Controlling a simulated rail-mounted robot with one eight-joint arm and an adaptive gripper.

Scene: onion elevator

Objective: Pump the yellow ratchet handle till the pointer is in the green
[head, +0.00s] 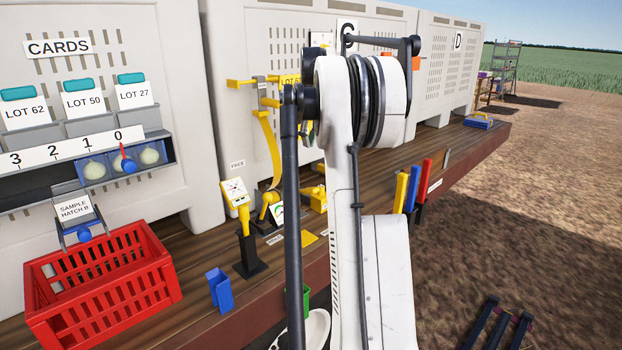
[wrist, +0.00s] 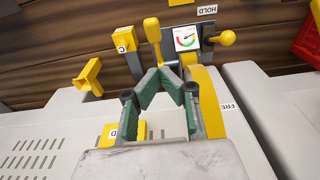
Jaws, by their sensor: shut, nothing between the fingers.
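A yellow handle with a rounded end (wrist: 153,30) stands up just beyond my fingertips in the wrist view. I take it for the ratchet handle. My gripper (wrist: 159,72) has green-padded fingers, shut and empty, their tips close to the handle's lower end; whether they touch it I cannot tell. A gauge (wrist: 187,37) with green and red arcs sits right of the handle. Its pointer is too small to read surely. In the head view the gauge (head: 278,213) shows beside my arm, near a yellow knobbed lever (head: 266,205). My gripper is hidden there behind my arm.
A yellow strap (wrist: 209,100) runs close to the right of my fingers. A yellow-knobbed lever (wrist: 226,38) is further right, near the HOLD label (wrist: 207,10). A yellow block marked C (wrist: 124,40) stands left. A red crate (head: 105,285) is at the deck's left.

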